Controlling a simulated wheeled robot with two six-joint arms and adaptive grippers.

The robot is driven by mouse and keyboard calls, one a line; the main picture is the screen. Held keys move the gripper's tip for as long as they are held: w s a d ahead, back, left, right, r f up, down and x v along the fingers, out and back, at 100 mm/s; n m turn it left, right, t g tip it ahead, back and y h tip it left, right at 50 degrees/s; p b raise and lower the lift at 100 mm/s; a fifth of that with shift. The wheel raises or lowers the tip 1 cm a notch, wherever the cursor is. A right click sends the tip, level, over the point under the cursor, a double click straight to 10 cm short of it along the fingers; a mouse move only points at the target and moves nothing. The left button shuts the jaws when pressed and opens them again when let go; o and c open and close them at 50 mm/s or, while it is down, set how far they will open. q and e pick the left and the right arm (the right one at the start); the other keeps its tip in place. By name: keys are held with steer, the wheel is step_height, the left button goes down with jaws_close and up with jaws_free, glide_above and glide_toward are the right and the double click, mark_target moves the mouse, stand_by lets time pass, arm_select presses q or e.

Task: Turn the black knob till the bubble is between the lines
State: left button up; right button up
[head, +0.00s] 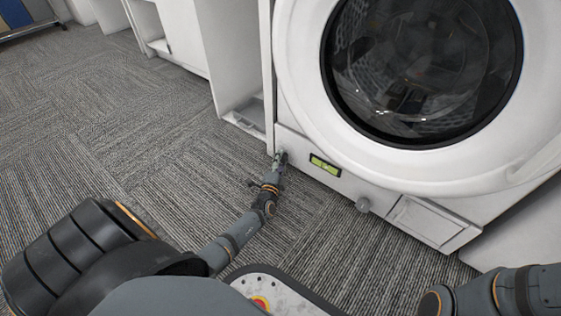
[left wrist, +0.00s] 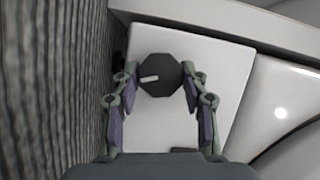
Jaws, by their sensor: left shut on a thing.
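The black knob (left wrist: 159,76) has a white pointer mark that points left in the left wrist view. My left gripper (left wrist: 160,80) is shut on it, one finger on each side. In the head view my left gripper (head: 280,159) reaches the lower left corner of the white washing machine's front and hides most of the knob. The yellow-green bubble level (head: 325,165) sits in the machine's lower front, right of the gripper. Its lines and bubble are too small to read surely. My right gripper is outside the view; only part of that arm shows at the lower right.
The washing machine's round glass door (head: 424,70) is closed above the level. White open cabinets (head: 235,55) stand left of the machine. The carpet at left is clear.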

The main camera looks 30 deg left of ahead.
arm_select(q)
steer(key=shift+f+m+t, duration=0.15)
steer(key=shift+m+t, duration=0.55)
steer(key=shift+m, duration=1.2)
steer(key=o, duration=1.1)
steer(key=shift+a, duration=0.1)
steer(key=shift+o, duration=0.2)
